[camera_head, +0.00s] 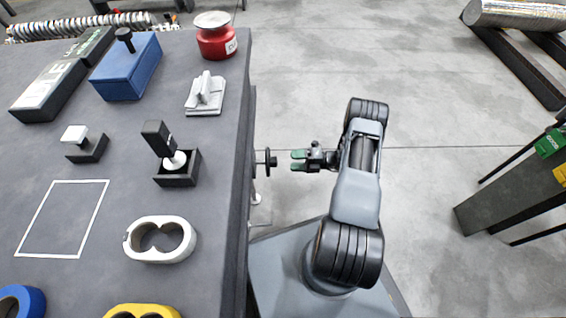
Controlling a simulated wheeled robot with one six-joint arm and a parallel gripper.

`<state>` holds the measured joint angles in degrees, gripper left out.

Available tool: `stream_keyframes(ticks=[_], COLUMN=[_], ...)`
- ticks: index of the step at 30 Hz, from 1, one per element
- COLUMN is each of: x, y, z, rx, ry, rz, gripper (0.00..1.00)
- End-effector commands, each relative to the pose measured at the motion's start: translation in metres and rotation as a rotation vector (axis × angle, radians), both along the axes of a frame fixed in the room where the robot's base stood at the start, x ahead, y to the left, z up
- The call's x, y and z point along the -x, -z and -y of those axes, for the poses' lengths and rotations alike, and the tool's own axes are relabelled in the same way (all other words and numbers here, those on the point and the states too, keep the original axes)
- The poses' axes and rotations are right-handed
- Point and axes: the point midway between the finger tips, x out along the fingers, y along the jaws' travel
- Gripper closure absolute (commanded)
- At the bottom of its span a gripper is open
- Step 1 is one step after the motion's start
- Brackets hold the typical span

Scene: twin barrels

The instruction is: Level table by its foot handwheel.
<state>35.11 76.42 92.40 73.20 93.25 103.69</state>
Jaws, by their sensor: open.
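The grey table (215,200) fills the left of the view. A small black handwheel (267,163) sticks out from the table's right side, with a pale foot (257,198) partly seen below it. My gripper (295,160) has green fingertips and is open and empty. It is a short gap to the right of the handwheel, at about the same height in the picture, pointing toward it. The tips do not appear to touch the wheel. Whether the table is level cannot be told from this view.
On the table are a white twin-ring piece (160,240), a black lever block (176,168), a blue box (126,68) and a red pot (215,36). A dark bench (510,200) stands at right. The floor (330,60) beyond my arm is clear.

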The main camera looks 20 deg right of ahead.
Motion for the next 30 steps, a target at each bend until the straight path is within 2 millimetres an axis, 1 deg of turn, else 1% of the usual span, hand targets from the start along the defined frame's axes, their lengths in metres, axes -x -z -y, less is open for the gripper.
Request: stream_keyframes(ticks=[1, 6, 9, 12, 18, 30], x=[0.003, 0.012, 0.016, 0.018, 0.021, 0.021], y=[0.002, 0.002, 0.002, 0.001, 0.000, 0.000], z=[0.011, 0.038, 0.049, 0.057, 0.063, 0.063], rx=[0.001, 0.000, 0.000, 0.000, 0.000, 0.000], ry=[0.005, 0.003, 0.002, 0.000, 0.000, -0.001], rz=[0.002, 0.000, 0.000, 0.000, -0.001, -0.001], gripper=[0.30, 0.30, 0.30, 0.30, 0.30, 0.30])
